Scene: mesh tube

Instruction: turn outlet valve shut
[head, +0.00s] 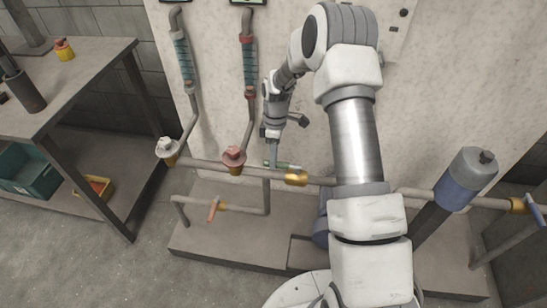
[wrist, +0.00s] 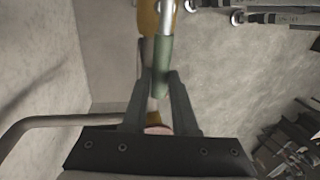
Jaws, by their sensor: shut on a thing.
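A brass-yellow valve body (head: 296,178) sits on the horizontal pipe left of my arm. Its green lever handle (head: 284,165) extends left, roughly along the pipe. My gripper (head: 271,160) reaches down to the handle's left end. In the wrist view, the green handle (wrist: 166,58) runs to between the fingertips (wrist: 161,78), which are closed on it. The yellow valve body (wrist: 148,18) shows beyond at the top. No label is readable that names this as the outlet valve.
An orange-handled valve (head: 213,209) is on the lower pipe, and a blue-handled valve (head: 520,205) is at far right. A red knob (head: 234,156) and a white knob (head: 168,147) stand left on the pipe. A workbench (head: 75,70) is at left.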

